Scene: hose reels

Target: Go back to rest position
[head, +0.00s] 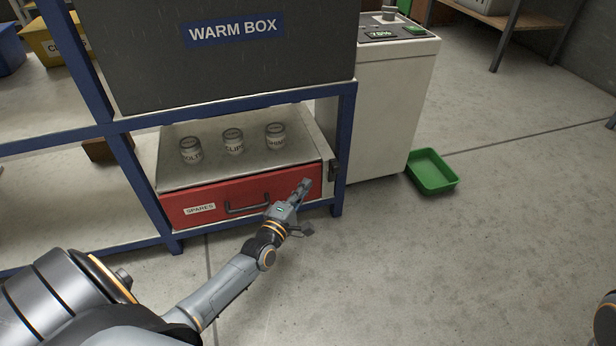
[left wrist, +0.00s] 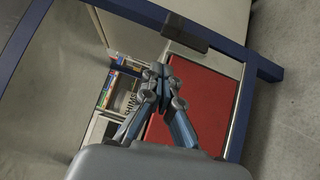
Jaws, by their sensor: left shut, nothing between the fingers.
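My left gripper (head: 304,187) is shut and empty in front of the right part of a red drawer (head: 278,187) labelled SPARES. The drawer has a dark handle (head: 247,207) to the left of the gripper and looks closed. In the left wrist view, the shut fingers (left wrist: 160,72) show in front of the red drawer front (left wrist: 200,100); I cannot tell whether they touch it. My right gripper is not in view; only a bit of dark and orange casing shows at the right edge of the head view.
The drawer cabinet (head: 175,178) bears three labelled jars and stands in a blue-framed rack (head: 346,150). A dark WARM BOX (head: 235,70) is above. A white machine (head: 390,110) and a green tray (head: 432,172) stand to the right.

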